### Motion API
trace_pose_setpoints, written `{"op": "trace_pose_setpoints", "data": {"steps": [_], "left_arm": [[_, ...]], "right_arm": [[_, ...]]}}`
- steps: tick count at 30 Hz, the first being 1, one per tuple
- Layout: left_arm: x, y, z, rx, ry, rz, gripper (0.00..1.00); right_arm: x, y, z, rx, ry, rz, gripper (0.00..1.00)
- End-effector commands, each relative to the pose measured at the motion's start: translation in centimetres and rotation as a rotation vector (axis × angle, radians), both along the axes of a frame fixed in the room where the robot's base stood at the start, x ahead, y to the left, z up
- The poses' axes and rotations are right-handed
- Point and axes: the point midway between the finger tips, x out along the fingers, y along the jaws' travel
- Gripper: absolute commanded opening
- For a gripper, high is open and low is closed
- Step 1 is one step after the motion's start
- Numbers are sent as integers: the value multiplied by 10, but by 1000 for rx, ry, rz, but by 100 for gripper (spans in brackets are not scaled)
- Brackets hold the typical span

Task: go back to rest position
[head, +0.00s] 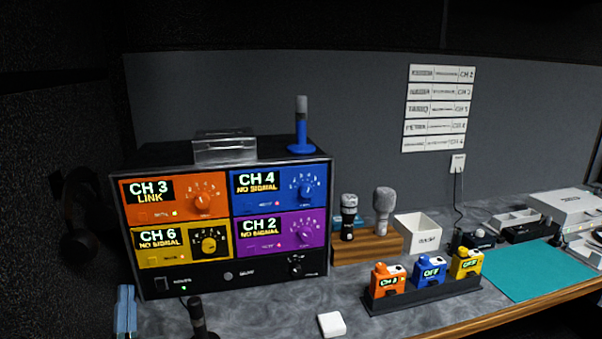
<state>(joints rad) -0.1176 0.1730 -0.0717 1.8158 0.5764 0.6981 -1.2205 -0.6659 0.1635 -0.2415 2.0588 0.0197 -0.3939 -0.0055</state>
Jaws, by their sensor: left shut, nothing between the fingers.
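My right gripper is not in view.
A receiver rack (226,275) with four coloured channel panels stands close by. A dark upright stick (197,318) and a white block (331,324) are at the front. A charger tray (424,296) holds orange, blue and yellow packs. A teal mat (524,270) lies right.

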Motion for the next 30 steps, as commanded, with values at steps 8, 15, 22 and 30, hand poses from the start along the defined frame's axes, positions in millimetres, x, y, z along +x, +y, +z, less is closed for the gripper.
{"op": "trace_pose_setpoints", "data": {"steps": [8,15,22,30], "left_arm": [[-36,-89,-150,-232,619,-459,0],[-125,-126,-265,-577,1159,-516,0],[-170,-131,-301,-732,1349,-445,0],[-172,-131,-302,-741,1357,-439,0]], "right_arm": [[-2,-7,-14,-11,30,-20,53],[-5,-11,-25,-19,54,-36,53],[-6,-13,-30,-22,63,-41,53],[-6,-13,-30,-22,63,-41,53]]}}
